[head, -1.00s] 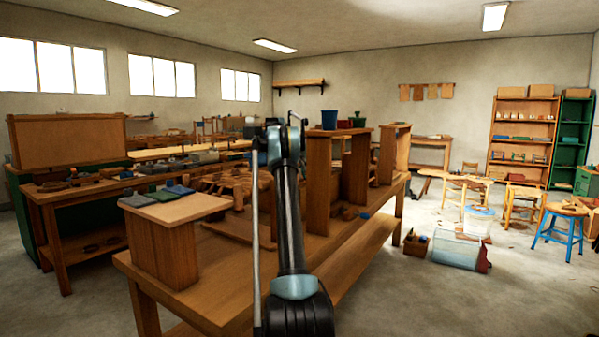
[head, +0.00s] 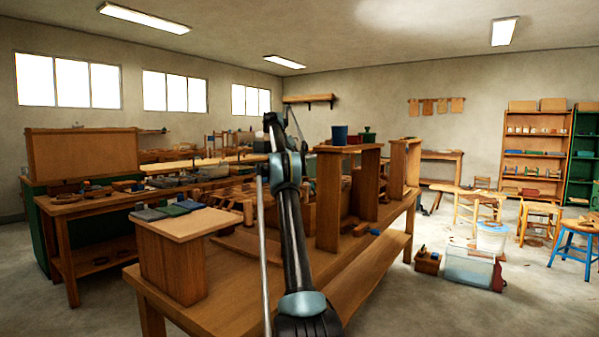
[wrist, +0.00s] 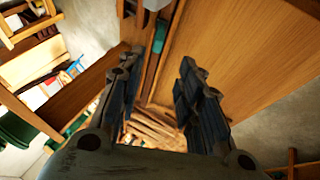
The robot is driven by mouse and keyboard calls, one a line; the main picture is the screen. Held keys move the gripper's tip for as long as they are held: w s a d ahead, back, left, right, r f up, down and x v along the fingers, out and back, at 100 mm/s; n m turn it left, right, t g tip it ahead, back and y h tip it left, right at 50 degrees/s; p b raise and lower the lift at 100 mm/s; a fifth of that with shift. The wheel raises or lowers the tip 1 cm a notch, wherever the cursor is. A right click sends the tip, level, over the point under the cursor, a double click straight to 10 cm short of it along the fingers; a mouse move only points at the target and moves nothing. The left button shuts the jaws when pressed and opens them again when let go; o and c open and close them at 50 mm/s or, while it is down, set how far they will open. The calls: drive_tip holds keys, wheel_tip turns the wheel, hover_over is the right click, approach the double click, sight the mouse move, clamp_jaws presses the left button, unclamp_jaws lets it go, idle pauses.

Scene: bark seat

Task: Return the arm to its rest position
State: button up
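My arm rises in the middle of the head view, in front of the long wooden workbench (head: 235,277). In the wrist view my gripper (wrist: 157,75) shows two dark fingers set well apart, with nothing between them. It is open and empty. Past the fingers the wrist view shows wooden boards and some wooden pieces (wrist: 155,128). In the head view the gripper itself cannot be made out clearly at the arm's far end.
A wooden box stand (head: 172,262) with folded cloths stands on the near bench end. Tall wooden shelf units (head: 328,200) stand on the bench right of my arm. A clear bin (head: 468,266) and a blue stool (head: 572,248) are on the floor at right.

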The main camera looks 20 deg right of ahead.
drive_tip(key=shift+a+r, duration=0.1)
drive_tip(key=shift+r, duration=0.05)
